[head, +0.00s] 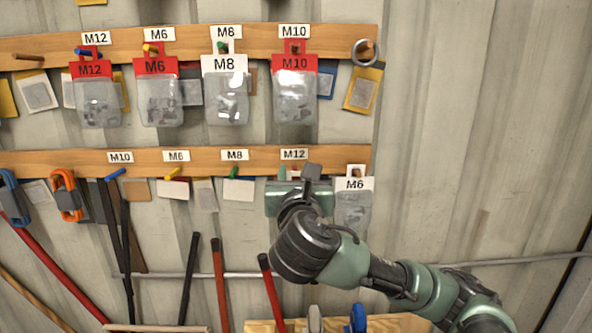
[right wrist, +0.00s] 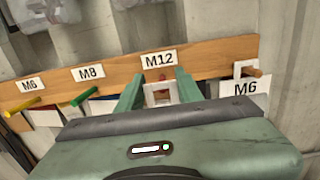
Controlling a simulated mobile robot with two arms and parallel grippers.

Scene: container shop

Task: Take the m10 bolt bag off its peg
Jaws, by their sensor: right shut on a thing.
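A red-topped M10 bag (head: 295,92) hangs from a peg under the M10 label on the upper rail. My right gripper (head: 299,188) is at the lower rail, below its M12 label (head: 293,154). In the right wrist view, the fingers of my right gripper (right wrist: 160,92) are shut on the white hanging tab (right wrist: 158,96) of a bag. A reddish peg (right wrist: 162,77) shows at the tab's opening; whether it still bears the tab is unclear. The bag's print and body are hidden behind the gripper. My left gripper is out of view.
A white-topped M6 bag (head: 354,200) hangs close to the right of my right gripper. The lower M10 peg (head: 115,174) is bare. Upper-rail bags M12 (head: 97,98), M6 (head: 158,98) and M8 (head: 226,95) hang above. The wall at right is clear.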

